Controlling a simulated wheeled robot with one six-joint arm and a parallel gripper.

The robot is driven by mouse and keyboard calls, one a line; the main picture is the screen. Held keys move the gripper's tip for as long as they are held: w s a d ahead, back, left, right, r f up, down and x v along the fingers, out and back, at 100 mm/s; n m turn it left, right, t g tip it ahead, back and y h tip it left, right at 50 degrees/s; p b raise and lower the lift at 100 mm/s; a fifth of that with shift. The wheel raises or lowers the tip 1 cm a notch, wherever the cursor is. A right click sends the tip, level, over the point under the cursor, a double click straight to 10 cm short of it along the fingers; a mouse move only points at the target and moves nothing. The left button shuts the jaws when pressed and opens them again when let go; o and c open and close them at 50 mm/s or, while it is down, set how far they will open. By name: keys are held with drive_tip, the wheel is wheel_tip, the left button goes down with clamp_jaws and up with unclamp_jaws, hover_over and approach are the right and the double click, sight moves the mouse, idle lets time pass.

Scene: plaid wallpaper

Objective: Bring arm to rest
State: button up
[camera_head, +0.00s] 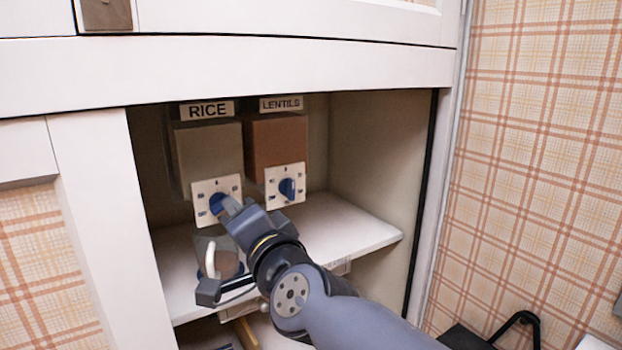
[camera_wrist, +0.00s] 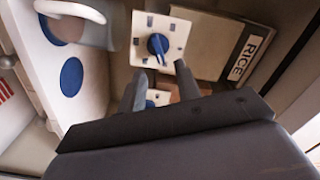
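My gripper (camera_head: 228,207) is inside the open cabinet. In the head view it overlaps the lower edge of the rice dispenser's dial plate (camera_head: 217,190); I cannot tell whether it touches the dial. In the wrist view the fingers of my gripper (camera_wrist: 158,90) stand apart with nothing held between them. The lentils dial (camera_wrist: 157,98) shows in the gap behind them. The rice dial (camera_wrist: 157,46) is just beyond the fingertips in that picture. My arm reaches in from the lower right.
A mug with a white handle (camera_head: 210,258) stands under the rice dispenser, close to my gripper. The lentils dispenser (camera_head: 274,150) is to the right. The shelf (camera_head: 350,235) is bare at the right. The cabinet's top rail (camera_head: 240,70) and side wall enclose the opening.

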sight(221, 197)
drive_tip(key=w+a+n, duration=0.2)
drive_tip(key=w, duration=0.1)
drive_tip(key=w+a+n, duration=0.1)
drive_tip(key=shift+w+r+p, duration=0.25)
drive_tip(key=shift+r+p, duration=0.05)
drive_tip(key=n+p, duration=0.1)
drive_tip(key=n, duration=0.1)
drive_tip(key=n+p, duration=0.1)
drive_tip(key=n, duration=0.1)
drive_tip(key=shift+a+n, duration=0.2)
drive_tip(key=shift+n, duration=0.2)
drive_tip(key=shift+s+n+p, duration=0.1)
drive_tip(key=shift+n+p, duration=0.35)
drive_tip(key=shift+n, duration=0.95)
drive_tip(key=shift+f, duration=0.1)
